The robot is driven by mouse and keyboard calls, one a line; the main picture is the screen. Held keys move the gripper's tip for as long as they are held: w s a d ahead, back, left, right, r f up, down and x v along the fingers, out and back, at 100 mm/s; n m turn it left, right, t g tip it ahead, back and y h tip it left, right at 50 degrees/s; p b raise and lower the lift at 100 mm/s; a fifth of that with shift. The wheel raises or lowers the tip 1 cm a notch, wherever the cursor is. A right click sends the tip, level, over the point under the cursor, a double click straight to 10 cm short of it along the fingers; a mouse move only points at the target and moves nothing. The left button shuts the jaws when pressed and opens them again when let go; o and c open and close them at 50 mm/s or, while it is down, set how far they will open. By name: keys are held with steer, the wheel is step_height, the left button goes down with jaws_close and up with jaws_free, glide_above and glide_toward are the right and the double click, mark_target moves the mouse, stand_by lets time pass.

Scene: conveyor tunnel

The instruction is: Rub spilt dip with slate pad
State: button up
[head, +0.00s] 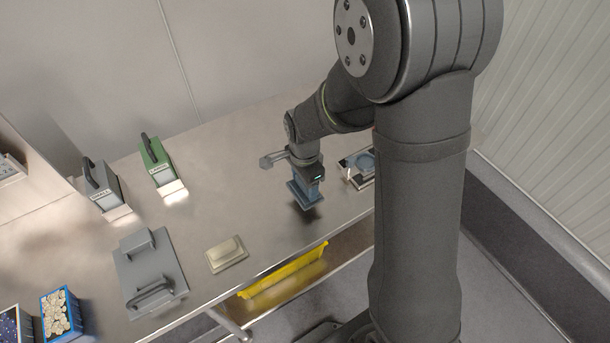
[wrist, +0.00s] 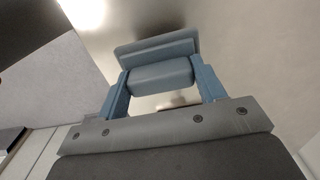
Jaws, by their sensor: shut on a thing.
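My gripper (head: 307,181) is shut on the slate pad (head: 302,197), holding it by its block-shaped grip. The pad is blue-grey and hangs just above the metal worktop, with a dark shadow below and to its right. In the wrist view the pad (wrist: 150,48) shows its flat plate beyond the grip, and the grip sits between the two blue fingers of my gripper (wrist: 160,78). I cannot make out any spilt dip on the worktop in either view.
On the worktop (head: 235,165) are a cream pad (head: 227,254), a grey plate with handles (head: 133,277), a green handled box (head: 157,165), a grey handled box (head: 104,187) and a blue crate (head: 45,308). A small device (head: 360,165) stands right of my gripper. A yellow bin (head: 285,277) sits below.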

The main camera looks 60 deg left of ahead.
mark_target(304, 192)
step_height(304, 192, down, 3)
steer(key=shift+f, duration=0.7)
steer(key=shift+w+r, duration=0.3)
steer(key=shift+w, duration=0.5)
steer(key=shift+w+f, duration=0.2)
steer(key=shift+w, duration=0.4)
steer(key=shift+w+f, duration=0.15)
steer(key=shift+w, duration=0.4)
steer(key=shift+w+r, duration=0.15)
steer(key=shift+w, duration=2.1)
steer(key=shift+s, duration=4.3)
steer(key=shift+w+r, duration=0.1)
steer(key=shift+r, duration=3.8)
